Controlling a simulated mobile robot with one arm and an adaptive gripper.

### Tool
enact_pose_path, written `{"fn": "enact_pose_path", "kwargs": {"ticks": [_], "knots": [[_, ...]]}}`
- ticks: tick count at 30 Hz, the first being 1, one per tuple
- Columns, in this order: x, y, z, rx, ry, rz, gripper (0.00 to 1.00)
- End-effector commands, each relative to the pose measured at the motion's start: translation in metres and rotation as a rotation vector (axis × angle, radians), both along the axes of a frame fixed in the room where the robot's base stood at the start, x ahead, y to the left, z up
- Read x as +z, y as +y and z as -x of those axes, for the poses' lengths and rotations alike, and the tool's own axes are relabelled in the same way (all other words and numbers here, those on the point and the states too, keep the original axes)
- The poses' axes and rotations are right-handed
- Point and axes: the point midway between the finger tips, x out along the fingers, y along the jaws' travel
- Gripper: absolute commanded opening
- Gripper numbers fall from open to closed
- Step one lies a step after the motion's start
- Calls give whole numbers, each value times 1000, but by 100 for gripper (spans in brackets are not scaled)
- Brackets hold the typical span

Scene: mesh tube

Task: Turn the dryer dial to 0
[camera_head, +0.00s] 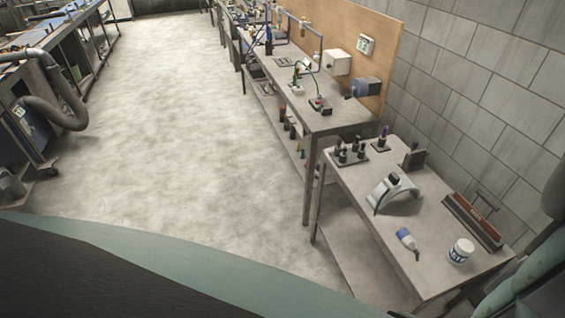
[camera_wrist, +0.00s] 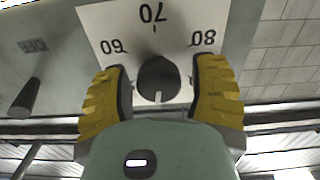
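The dryer dial (camera_wrist: 157,76) is a dark round knob on a white scale plate (camera_wrist: 112,22) in the wrist view. The numbers 60, 70 and 80 show upside down above it. A pale notch on the knob points down in the picture, away from the 70. The 0 mark is not visible; my gripper's body covers the lower side. My gripper (camera_wrist: 160,70) has its two yellow ridged fingers on either side of the knob. Gaps show between the fingers and the knob, so it is open. My gripper and the dial cannot be made out in the head view.
The grey panel in the wrist view carries a dark lever or knob (camera_wrist: 27,98) and an "OFF" label (camera_wrist: 33,46) at left. The head view shows a side table (camera_head: 340,208) with a white jar (camera_head: 461,251), benches along both sides and clear floor (camera_head: 180,130) between.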

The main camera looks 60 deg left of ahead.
Motion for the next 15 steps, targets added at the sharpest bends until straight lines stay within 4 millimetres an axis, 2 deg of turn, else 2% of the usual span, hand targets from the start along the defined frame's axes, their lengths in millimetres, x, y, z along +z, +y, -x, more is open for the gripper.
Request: {"fn": "enact_pose_path", "kwargs": {"ticks": [2,15], "knots": [[0,1,0,2,0,0,49],[0,0,0,0,0,0,4]]}}
